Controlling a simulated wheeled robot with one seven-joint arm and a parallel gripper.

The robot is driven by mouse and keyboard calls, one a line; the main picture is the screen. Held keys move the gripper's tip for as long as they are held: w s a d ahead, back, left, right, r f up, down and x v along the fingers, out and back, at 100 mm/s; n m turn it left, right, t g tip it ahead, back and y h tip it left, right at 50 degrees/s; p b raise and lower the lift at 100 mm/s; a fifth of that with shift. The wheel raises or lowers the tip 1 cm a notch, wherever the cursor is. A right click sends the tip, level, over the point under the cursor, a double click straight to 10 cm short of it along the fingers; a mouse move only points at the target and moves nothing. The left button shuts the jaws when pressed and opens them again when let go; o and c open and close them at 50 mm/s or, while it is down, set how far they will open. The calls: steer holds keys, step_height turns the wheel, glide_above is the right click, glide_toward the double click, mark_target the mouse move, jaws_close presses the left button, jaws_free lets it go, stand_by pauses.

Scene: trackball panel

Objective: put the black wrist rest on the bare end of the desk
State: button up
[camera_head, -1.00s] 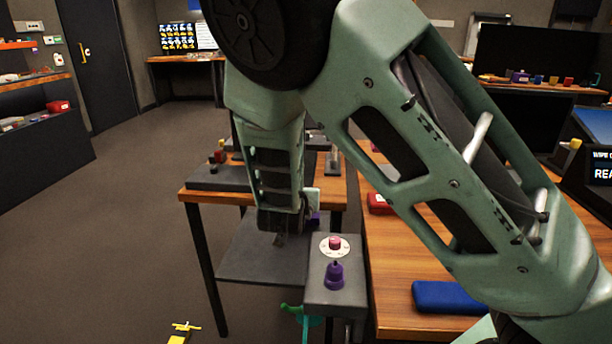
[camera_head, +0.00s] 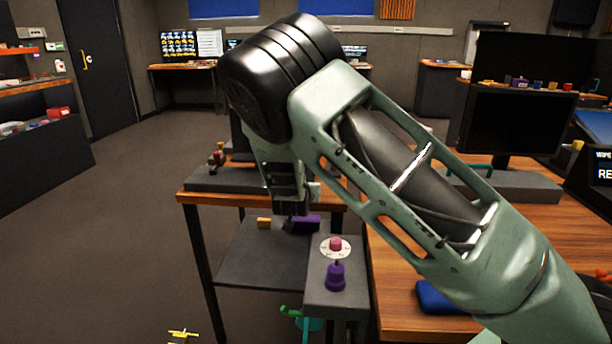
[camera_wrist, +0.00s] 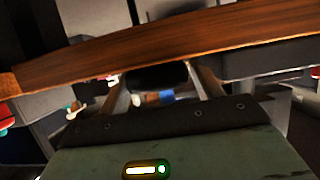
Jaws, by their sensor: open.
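My gripper (camera_head: 298,208) hangs beside the front edge of the small wooden table, above a low grey shelf. In the wrist view its two fingers (camera_wrist: 162,92) are apart. A dark rounded shape (camera_wrist: 157,75) shows between them, just under a wooden edge; I cannot tell whether it is the black wrist rest or whether it touches the fingers. I cannot pick out the wrist rest in the head view, where my arm covers much of the scene. The wooden desk (camera_head: 395,300) is at the right, partly behind my arm.
A purple block (camera_head: 306,223) and an orange block (camera_head: 264,222) lie on the low shelf (camera_head: 250,268). A grey pedestal (camera_head: 322,298) with a pink-topped dial and purple knob stands close by. A blue pad (camera_head: 432,297) and a monitor (camera_head: 510,125) are on the desk.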

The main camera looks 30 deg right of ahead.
steer(key=c, duration=0.9)
